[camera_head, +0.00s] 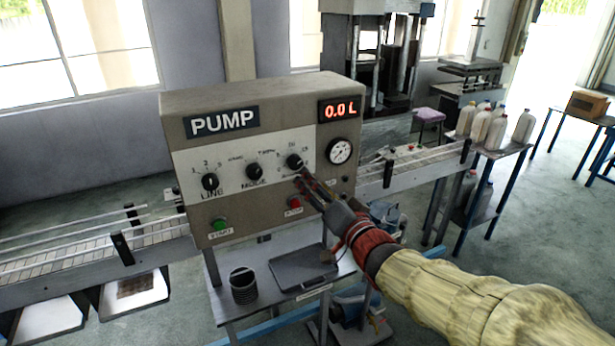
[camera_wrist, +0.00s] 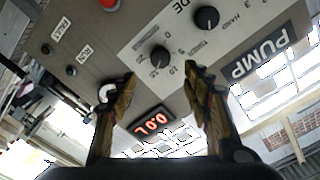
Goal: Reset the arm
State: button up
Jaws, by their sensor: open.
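My gripper (camera_head: 306,182) is in front of the pump panel (camera_head: 185,160), just below the right knob (camera_head: 294,161). In the wrist view my gripper (camera_wrist: 160,82) is open, with nothing between its fingers. The view is turned over, and the right knob (camera_wrist: 160,56) shows just beyond the gap, apart from both fingertips. The MODE knob (camera_head: 254,171) and LINE knob (camera_head: 210,181) are to the left. The display (camera_head: 339,110) reads 0.0 L. The green START button (camera_head: 219,223) and red button (camera_head: 295,203) are low on the panel.
A conveyor (camera_head: 95,247) runs behind the pump on both sides. Below the panel, a shelf (camera_head: 228,310) holds a dark cup (camera_head: 243,286) and a flat grey plate (camera_head: 300,268). Several bottles stand on a table (camera_head: 506,150) at right. Open floor (camera_head: 520,250) lies at right.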

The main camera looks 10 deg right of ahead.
jog(key=shift+v, duration=0.8)
jog(key=s+d+f+n+g+h, duration=0.1)
jog(key=s+d+f+g+h, duration=0.25)
jog(key=f, duration=0.35)
jog(key=s+d+f+n+g+h, duration=0.1)
jog(key=s+d+f+g+h, duration=0.15)
jog(key=s+d+f, duration=0.4)
jog(key=s+a+f+n+g+b, duration=0.1)
jog(key=s+a+g+b, duration=0.1)
jog(key=s, duration=0.7)
jog(key=s+a+f+n+g+y+b, duration=0.1)
jog(key=s+a+g+b, duration=0.1)
jog(key=s, duration=0.8)
jog(key=shift+s+a+f+n+g+b, duration=0.15)
jog(key=shift+s+f+n+g+b, duration=0.2)
jog(key=shift+g, duration=0.55)
